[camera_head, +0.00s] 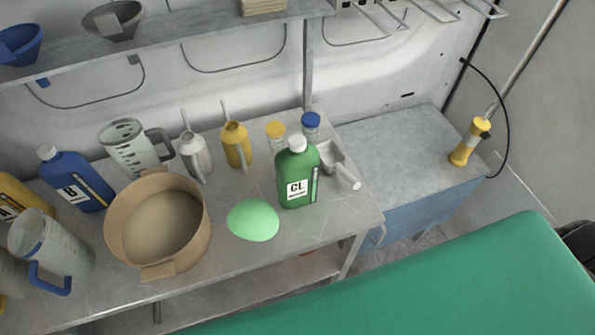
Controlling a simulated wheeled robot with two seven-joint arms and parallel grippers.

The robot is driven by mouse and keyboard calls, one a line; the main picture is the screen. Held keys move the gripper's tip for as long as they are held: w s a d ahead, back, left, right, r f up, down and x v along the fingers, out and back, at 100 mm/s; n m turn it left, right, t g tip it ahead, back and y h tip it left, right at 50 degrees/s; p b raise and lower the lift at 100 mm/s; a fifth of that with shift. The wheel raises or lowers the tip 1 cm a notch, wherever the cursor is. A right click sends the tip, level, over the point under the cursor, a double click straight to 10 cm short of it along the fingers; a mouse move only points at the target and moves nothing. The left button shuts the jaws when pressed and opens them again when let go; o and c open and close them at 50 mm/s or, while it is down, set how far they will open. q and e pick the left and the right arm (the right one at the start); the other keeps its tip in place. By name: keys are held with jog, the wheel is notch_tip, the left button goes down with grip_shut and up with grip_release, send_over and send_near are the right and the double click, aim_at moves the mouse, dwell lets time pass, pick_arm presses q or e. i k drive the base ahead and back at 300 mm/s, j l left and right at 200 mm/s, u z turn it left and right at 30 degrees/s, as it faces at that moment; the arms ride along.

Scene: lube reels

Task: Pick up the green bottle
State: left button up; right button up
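The green bottle (297,174) stands upright on the metal table toward its right end. It has a white cap and a white label reading "CL". A metal scoop (340,168) lies just behind it to the right, partly hidden by the bottle. A light green rounded object (252,220) lies in front of it to the left. Neither of my grippers shows in the head view.
The metal table (300,240) also holds a tan pot (158,222), a blue bottle (75,180), measuring jugs (136,148), oil cans (236,145) and small jars (310,124). A shelf (170,32) overhangs the back. A green padded surface (440,285) fills the lower right.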

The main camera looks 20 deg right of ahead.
aim_at(296, 174)
jog(key=k+l+z, duration=0.15)
jog(key=l, duration=0.35)
jog(key=k+l+z, duration=0.1)
jog(key=l, duration=0.4)
jog(key=k+l+z, duration=0.15)
jog(key=l, duration=0.35)
jog(key=i, duration=0.05)
